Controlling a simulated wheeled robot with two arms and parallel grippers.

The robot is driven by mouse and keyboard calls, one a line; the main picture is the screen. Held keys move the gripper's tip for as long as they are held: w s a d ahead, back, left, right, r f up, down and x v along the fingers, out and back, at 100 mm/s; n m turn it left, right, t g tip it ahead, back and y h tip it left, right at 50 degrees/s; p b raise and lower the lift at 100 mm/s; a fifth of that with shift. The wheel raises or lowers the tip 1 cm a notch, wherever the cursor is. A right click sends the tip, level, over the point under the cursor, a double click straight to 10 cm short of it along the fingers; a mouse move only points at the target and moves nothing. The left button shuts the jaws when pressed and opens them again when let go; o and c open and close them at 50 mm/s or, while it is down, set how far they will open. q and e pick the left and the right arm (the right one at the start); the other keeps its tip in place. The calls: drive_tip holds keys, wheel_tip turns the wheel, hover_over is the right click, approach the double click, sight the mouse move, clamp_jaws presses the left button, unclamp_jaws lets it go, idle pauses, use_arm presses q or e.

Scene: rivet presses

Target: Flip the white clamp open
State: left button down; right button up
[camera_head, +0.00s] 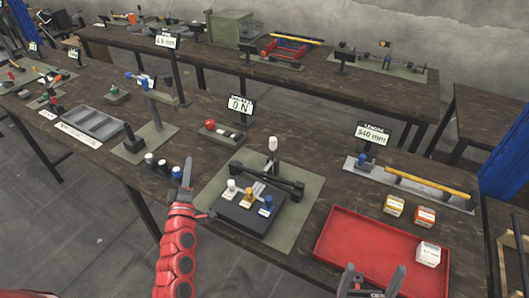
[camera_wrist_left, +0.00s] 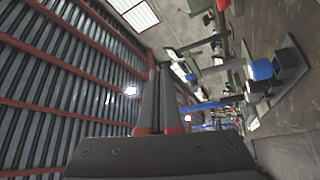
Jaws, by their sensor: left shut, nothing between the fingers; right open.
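The white clamp (camera_head: 231,187) stands with its white knob upright at the left of a dark block (camera_head: 247,213) on a green mat. Beside it on the block are a yellow clamp (camera_head: 250,196) and a blue clamp (camera_head: 268,203). My left gripper (camera_head: 187,163) is shut and empty, pointing up, to the left of the white clamp and apart from it. Its shut fingers also show in the left wrist view (camera_wrist_left: 160,98). The white clamp cannot be made out for sure in that view. My right gripper (camera_head: 371,279) is open and empty at the red tray's front edge.
A press lever with a white knob (camera_head: 272,143) stands behind the block. Several small knobbed pieces (camera_head: 162,165) stand close left of my left gripper. The red tray (camera_head: 335,224) holds a white box (camera_head: 428,254). A display (camera_head: 241,105) stands behind.

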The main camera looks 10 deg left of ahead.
use_arm(q)
drive_tip(key=d+m+g+h+b, duration=0.1)
drive_tip(key=d+m+g+h, duration=0.2)
drive_tip(key=d+h, duration=0.9)
drive_tip(key=shift+s+d+f+m+g, duration=0.3)
drive_tip(key=shift+d+g, duration=0.7)
drive_tip(key=p, duration=0.2)
approach(270, 144)
drive_tip(key=x, duration=0.5)
drive_tip(key=shift+w+d+r, duration=0.1)
drive_tip(key=shift+w+d, duration=0.15)
drive_tip(key=shift+d, duration=0.05)
drive_tip(key=shift+w+d, duration=0.25)
drive_tip(key=shift+w, duration=0.25)
